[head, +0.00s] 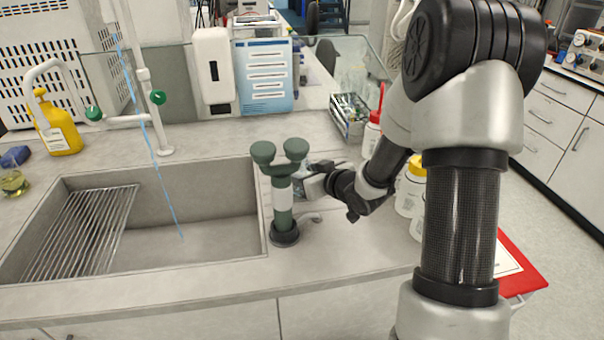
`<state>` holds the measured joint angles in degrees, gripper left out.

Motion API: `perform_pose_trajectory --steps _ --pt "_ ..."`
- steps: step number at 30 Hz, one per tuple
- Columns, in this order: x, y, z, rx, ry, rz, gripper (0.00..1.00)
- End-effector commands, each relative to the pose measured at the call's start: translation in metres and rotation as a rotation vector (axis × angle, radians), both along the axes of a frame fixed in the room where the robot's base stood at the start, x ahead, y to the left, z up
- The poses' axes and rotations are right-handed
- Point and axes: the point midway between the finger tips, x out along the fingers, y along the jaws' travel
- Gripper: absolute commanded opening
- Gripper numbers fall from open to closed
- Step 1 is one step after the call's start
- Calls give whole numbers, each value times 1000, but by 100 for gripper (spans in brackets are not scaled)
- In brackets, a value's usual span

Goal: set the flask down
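My gripper (312,184) is beside the green double-headed eyewash fixture (283,192), just right of its stem, above the counter. The fixture hides part of my fingers, so I cannot tell whether they are open or shut. I cannot make out a flask in them. A small round glass vessel with yellow-green liquid (13,184) stands on the counter at the far left, well away from my gripper. I cannot tell whether it is the task's flask.
A sink (215,250) with a metal rack (85,235) lies left of the fixture. White bottles, one with a yellow cap (410,188), stand right of my gripper. A red-edged board (522,262) sits at the right. The counter's front strip (335,262) is bare.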

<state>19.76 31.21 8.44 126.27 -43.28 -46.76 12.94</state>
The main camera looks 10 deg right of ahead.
Motion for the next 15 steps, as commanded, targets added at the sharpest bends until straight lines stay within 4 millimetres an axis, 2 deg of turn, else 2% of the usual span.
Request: perform_pose_trajectory --steps 5,6,9,15 --pt "0 0 -4 0 0 0 24" --pt "0 0 -4 0 0 0 52" --pt "0 0 -3 0 1 0 68" --pt "0 0 -3 0 1 0 68"
